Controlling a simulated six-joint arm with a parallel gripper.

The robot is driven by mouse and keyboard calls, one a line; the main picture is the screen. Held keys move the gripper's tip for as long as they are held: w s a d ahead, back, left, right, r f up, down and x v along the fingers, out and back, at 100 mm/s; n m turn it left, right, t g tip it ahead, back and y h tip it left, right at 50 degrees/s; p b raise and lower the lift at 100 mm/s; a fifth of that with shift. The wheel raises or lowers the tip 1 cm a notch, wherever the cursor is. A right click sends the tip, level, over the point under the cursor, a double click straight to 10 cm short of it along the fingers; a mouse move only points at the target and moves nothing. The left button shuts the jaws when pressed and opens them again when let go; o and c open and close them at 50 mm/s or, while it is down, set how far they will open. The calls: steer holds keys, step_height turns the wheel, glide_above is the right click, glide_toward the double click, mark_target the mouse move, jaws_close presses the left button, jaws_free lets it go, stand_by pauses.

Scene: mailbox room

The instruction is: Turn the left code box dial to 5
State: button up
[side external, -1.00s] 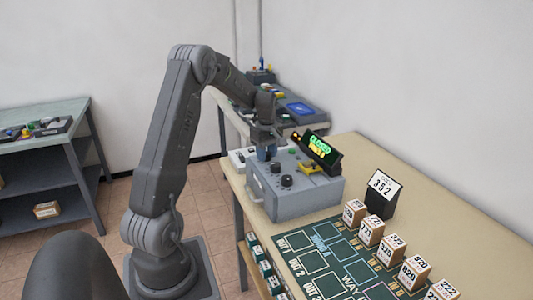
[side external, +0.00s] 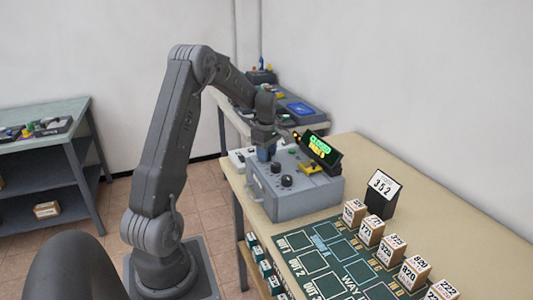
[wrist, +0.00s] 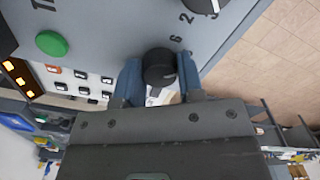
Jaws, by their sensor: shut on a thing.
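The grey code box (side external: 300,201) stands on the far end of the table with black dials on top. Two dials (side external: 287,181) show clear of my gripper (side external: 266,155), which points down at the box's far-left part. In the wrist view my gripper's blue fingers (wrist: 157,88) are shut on a round black dial (wrist: 159,62), one on each side. The digits 6 and 2 show beside it; its pointer setting is not readable. Another dial (wrist: 203,4) is cut off at the top edge. The sign (side external: 320,147) behind the box shows green and yellow text, too small to read surely.
A green button (wrist: 51,43) and a yellow part (side external: 311,167) are on the box top. A card reading 352 (side external: 383,188), several small numbered boxes (side external: 371,231) and a green mat (side external: 318,250) occupy the nearer table. A white keypad panel (wrist: 70,80) lies beyond the box.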

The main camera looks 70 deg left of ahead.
steer(key=o, duration=0.9)
steer(key=shift+o, duration=0.2)
steer(key=shift+r, duration=0.1)
step_height(320, 180, up, 14)
